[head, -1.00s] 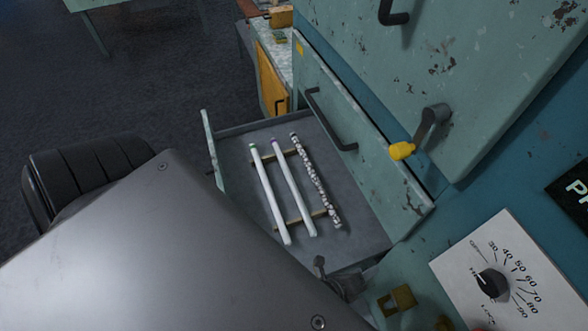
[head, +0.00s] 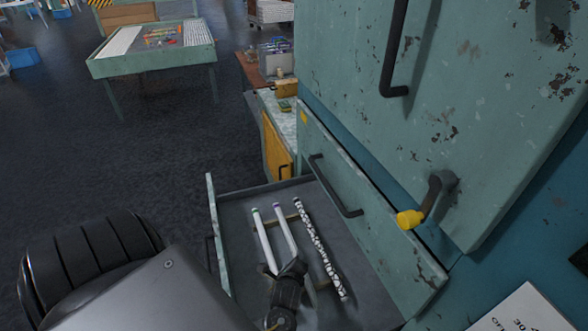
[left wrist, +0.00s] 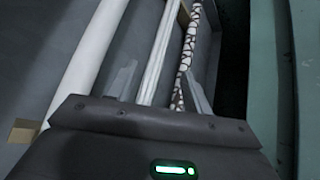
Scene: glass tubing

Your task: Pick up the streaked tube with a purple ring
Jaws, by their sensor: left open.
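The streaked tube (head: 284,229) with a purple ring at its far end lies in the middle of three tubes in the open drawer (head: 362,287). Its near part is hidden by my left gripper (head: 288,268), which is over the near half of the tubes. In the left wrist view, the streaked tube (left wrist: 158,55) shows fine lengthwise lines and runs between the two open fingers of my left gripper (left wrist: 160,88). I cannot tell whether either finger touches it. My right gripper is not in view.
A white tube (head: 264,240) with a green ring lies to the left, and a black-and-white patterned tube (head: 319,247) lies close on the right. The tubes rest across wooden strips. The drawer front (head: 213,225) and cabinet (head: 375,225) flank them.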

